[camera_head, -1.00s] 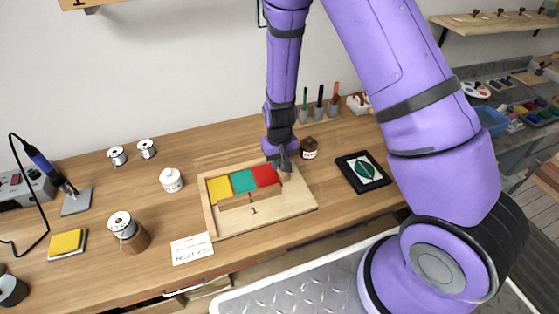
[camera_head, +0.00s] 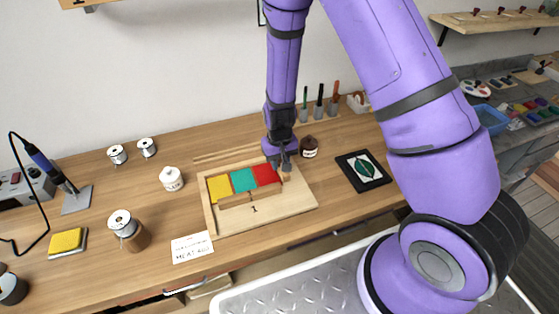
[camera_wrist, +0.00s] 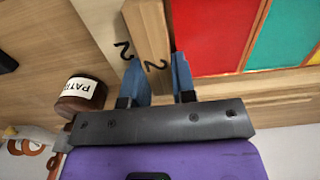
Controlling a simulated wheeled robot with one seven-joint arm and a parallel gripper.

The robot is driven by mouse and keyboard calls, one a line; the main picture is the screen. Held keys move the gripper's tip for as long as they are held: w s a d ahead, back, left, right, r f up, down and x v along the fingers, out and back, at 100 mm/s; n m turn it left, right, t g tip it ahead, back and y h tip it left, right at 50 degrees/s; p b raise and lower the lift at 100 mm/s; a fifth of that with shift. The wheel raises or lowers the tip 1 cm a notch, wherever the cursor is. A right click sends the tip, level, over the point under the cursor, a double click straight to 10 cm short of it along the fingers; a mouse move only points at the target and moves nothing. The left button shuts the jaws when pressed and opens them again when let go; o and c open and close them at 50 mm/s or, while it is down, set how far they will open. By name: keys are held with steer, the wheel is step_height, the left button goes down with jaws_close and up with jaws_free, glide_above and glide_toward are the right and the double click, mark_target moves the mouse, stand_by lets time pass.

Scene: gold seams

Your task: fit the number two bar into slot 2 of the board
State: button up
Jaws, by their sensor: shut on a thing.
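The number two bar (camera_wrist: 150,28) is a pale wooden strip with a black 2 near its end. My gripper (camera_wrist: 160,72) is shut on that end, one blue finger on each side. The board (camera_wrist: 100,18) has its own black 2 just beside the bar. The bar runs along the outer edge of the red tile. I cannot tell whether it is seated in slot 2, which is hidden beneath it. In the head view my gripper (camera_head: 282,163) is at the back right of the board (camera_head: 290,206), and the bar is mostly hidden.
Red (camera_head: 266,175), teal (camera_head: 243,181) and yellow (camera_head: 218,188) tiles lie on the board, with a wooden bar (camera_head: 236,200) along their front. A dark jar (camera_wrist: 80,97) stands close beside my gripper. A framed leaf tile (camera_head: 363,171) lies to the right.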

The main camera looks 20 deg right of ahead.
steer(key=o, duration=1.5)
steer(key=shift+c, duration=0.2)
steer(key=shift+r, duration=0.15)
steer(key=shift+r, duration=3.4)
